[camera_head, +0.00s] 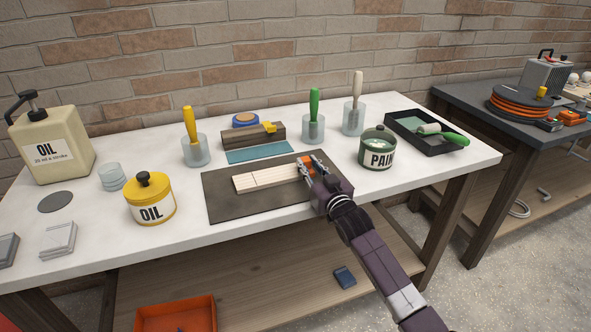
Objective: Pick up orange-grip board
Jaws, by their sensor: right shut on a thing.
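The board (262,177) is a pale wooden strip with a thin dark line across it and an orange grip (307,165) at its right end. It is over the dark mat (235,206) on the white table; I cannot tell whether it touches the mat. My right gripper (308,167) comes in from the lower right and is shut on the board at its orange grip. The fingers hide part of the grip. My left gripper is not in view.
A green PAINT pot (378,150) stands close to the right of my gripper. A yellow OIL pot (150,200) stands left of the mat. Behind are a teal strip (260,152), a wooden block (240,138) and brushes in cups. A black paint tray (405,125) is at right.

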